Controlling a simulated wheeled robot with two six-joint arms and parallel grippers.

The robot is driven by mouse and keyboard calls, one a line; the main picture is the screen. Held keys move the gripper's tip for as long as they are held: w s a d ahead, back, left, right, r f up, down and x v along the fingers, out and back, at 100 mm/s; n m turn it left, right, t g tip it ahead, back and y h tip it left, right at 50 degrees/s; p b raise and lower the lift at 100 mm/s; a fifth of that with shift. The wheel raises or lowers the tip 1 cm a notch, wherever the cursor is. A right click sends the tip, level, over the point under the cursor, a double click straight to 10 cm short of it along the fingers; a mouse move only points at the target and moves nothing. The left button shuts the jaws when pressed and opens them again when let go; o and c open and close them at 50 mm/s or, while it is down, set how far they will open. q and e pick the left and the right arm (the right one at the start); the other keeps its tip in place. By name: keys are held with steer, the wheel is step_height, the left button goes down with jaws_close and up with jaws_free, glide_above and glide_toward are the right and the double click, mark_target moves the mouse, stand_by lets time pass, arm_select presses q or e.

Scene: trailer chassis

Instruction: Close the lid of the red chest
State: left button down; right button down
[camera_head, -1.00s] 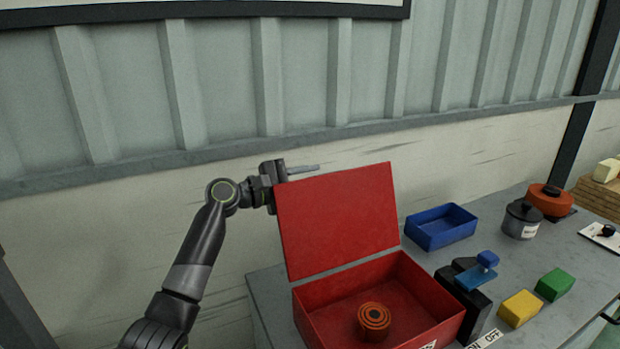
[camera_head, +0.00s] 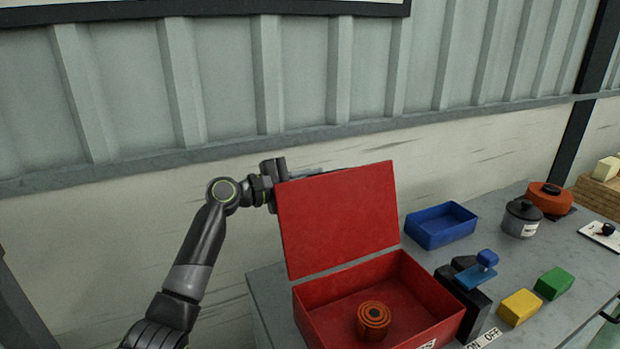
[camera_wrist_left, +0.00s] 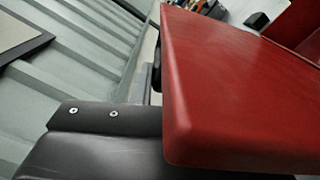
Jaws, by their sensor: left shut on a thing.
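The red chest (camera_head: 441,301) stands on the bench with its lid (camera_head: 338,222) raised, leaning slightly back. An orange and black ringed cylinder (camera_head: 374,320) sits inside it. My left gripper (camera_head: 300,174) is at the lid's upper left corner and is shut on the lid. Its finger is partly hidden behind the lid's top edge. In the left wrist view, the lid (camera_wrist_left: 225,95) fills much of the picture, close against the gripper's dark body. My right gripper is not in view.
A blue tray (camera_head: 441,239), a grey pot (camera_head: 521,220) and an orange round item (camera_head: 549,200) stand right of the chest. A black and blue device (camera_head: 468,290), a yellow block (camera_head: 519,308) and a green block (camera_head: 554,283) are nearer. The wall is behind.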

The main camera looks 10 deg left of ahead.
arm_select(q)
steer(key=s+d+r+m+p, duration=0.2)
steer(key=s+d+r+m, duration=0.2)
steer(key=s, duration=0.5)
steer(key=shift+d+m+p, duration=0.35)
steer(key=shift+d+m, duration=0.7)
steer(key=shift+m, duration=0.25)
steer(key=c, duration=1.5)
jaws_free()
steer(key=shift+s+d, duration=0.1)
steer(key=shift+o, duration=0.2)
steer(key=shift+f, duration=0.1)
steer(key=b+v, duration=0.4)
steer(key=v, duration=1.3)
steer(key=shift+a, duration=0.25)
